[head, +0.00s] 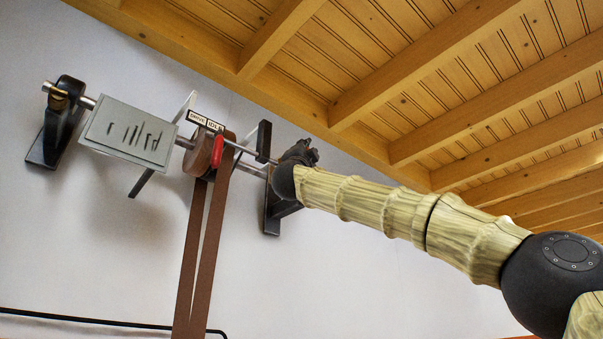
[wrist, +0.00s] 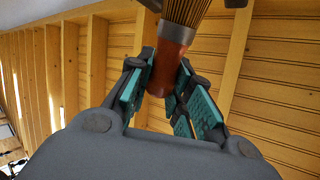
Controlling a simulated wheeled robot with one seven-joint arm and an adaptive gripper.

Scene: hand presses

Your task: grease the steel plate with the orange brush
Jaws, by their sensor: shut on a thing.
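The grey steel plate (head: 130,132) is on the left in the head view, by a shaft on the wall, with several dark streaks on its face. My gripper (head: 299,153) is at the end of my arm, right of the plate and apart from it, mostly hidden by my wrist. In the wrist view my gripper (wrist: 167,75) is shut on the orange-brown handle of the brush (wrist: 172,52). Its bristles (wrist: 187,10) point up and are cut off by the top edge. I cannot make out the brush in the head view.
A pulley with a brown belt (head: 190,255) hangs between the plate and my gripper. A red handle (head: 217,151) is in front of the pulley, under a label reading DRIVE and IDLE (head: 205,122). Black brackets (head: 55,125) carry the shaft. A wooden beamed ceiling (head: 400,110) is above.

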